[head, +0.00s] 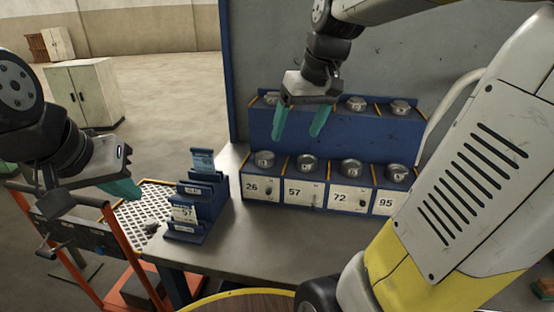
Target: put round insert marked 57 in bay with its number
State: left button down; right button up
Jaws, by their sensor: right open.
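A blue rack (320,131) stands on the bench with two tiers. Its lower tier has bays labelled 26, 57, 72 and 95. The bay labelled 57 (303,193) is second from left, and a round metal piece (308,163) sits at its top. More round metal pieces, such as one on the upper tier (400,107), sit in the rack; I cannot read their marks. A card reading 57 (184,212) stands in a blue stepped holder (205,207). My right gripper (298,136) is open and empty before the upper tier, hiding part of it. My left gripper (122,190) is at the left, seen side-on.
A white perforated tray (150,203) on an orange-framed cart (92,238) lies left of the bench. The grey bench top (270,235) is clear in front of the rack. A grey panel (400,50) rises behind the rack. Cabinets (85,92) stand far back left.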

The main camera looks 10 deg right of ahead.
jog(key=s+a+f+t, duration=0.1)
jog(key=s+a, duration=0.1)
jog(key=s, duration=0.3)
jog(key=s+a+f+m+t, duration=0.1)
jog(key=s+a+f, duration=0.1)
jog(key=s, duration=0.3)
jog(key=shift+s+a+t+y, duration=0.3)
jog(key=shift+s+a, duration=0.1)
jog(key=shift+a, duration=0.15)
